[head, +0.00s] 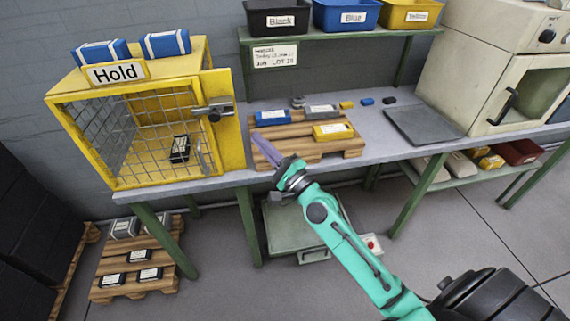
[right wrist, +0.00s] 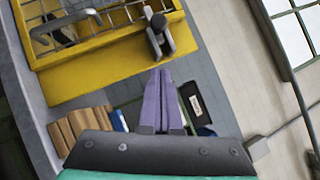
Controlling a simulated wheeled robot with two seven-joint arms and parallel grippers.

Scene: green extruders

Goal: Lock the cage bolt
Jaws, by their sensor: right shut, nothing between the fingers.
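The yellow cage (head: 150,182) stands at the left end of the bench, with a wire mesh front and a "Hold" sign on top. Its grey metal bolt (head: 213,111) is on the right side of the front, with a dark knob. I cannot tell whether the bolt is across the gap. The bolt (right wrist: 160,40) also shows in the right wrist view, just beyond my fingertips. My right gripper (head: 258,139) has purple fingers, shut and empty, to the right of and below the bolt, apart from it. The gripper (right wrist: 160,72) points toward the bolt in the wrist view. My left gripper is out of view.
A black labelled box (head: 180,148) is inside the cage. A wooden pallet (head: 300,150) with blue, grey and yellow boxes lies right of the gripper. A dark grey mat (head: 424,124) and a cream oven-like machine (head: 490,75) are farther right. Bins stand on the shelf above.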

